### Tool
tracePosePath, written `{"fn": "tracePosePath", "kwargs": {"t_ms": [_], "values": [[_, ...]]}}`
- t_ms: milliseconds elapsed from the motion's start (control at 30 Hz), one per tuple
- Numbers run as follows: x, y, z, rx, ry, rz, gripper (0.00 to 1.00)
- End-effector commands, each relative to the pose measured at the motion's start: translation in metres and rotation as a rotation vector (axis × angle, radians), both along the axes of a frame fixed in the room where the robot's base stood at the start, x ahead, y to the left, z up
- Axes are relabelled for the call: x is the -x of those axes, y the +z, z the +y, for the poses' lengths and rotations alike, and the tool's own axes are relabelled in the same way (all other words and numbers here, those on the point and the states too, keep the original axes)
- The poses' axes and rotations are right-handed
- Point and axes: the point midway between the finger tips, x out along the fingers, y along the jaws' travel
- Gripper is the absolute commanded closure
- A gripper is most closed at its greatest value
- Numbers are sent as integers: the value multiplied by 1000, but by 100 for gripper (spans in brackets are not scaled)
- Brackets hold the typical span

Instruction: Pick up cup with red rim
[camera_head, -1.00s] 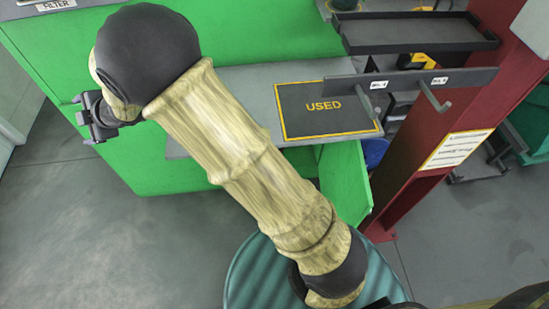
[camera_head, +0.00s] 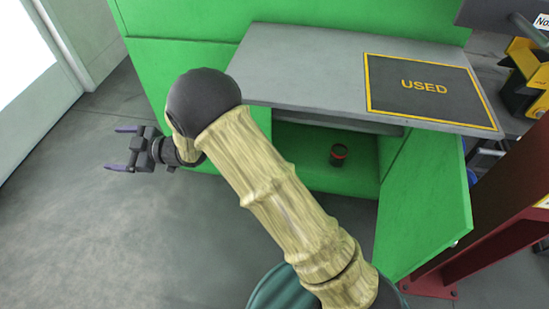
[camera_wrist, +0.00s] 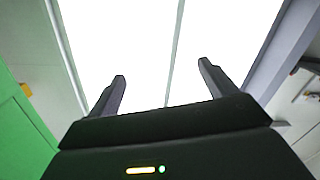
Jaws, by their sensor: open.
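A small dark cup with a red rim (camera_head: 339,154) stands upright inside the open green cabinet (camera_head: 300,163), below the grey shelf, in the head view. My gripper (camera_head: 120,148) is at the left of the head view, outside the cabinet and well to the left of the cup, over the floor. Its two fingers are apart with nothing between them, as the wrist view (camera_wrist: 163,90) also shows. The cup is not in the wrist view.
The grey shelf (camera_head: 290,65) with a "USED" mat (camera_head: 425,120) overhangs the cup. An open green door (camera_head: 425,205) stands right of the cabinet opening. A red post (camera_head: 490,240) is at the right. Floor (camera_head: 80,220) is clear at the left.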

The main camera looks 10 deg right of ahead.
Motion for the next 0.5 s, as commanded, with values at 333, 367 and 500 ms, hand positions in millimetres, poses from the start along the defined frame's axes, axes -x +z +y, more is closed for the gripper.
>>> {"fn": "tracePosePath", "kwargs": {"t_ms": [333, 367, 500], "values": [[-18, -105, -29, -162, -63, 190, 16], [-23, -114, -35, -174, -79, 205, 16], [-51, -147, -69, -197, -174, 245, 16]]}}
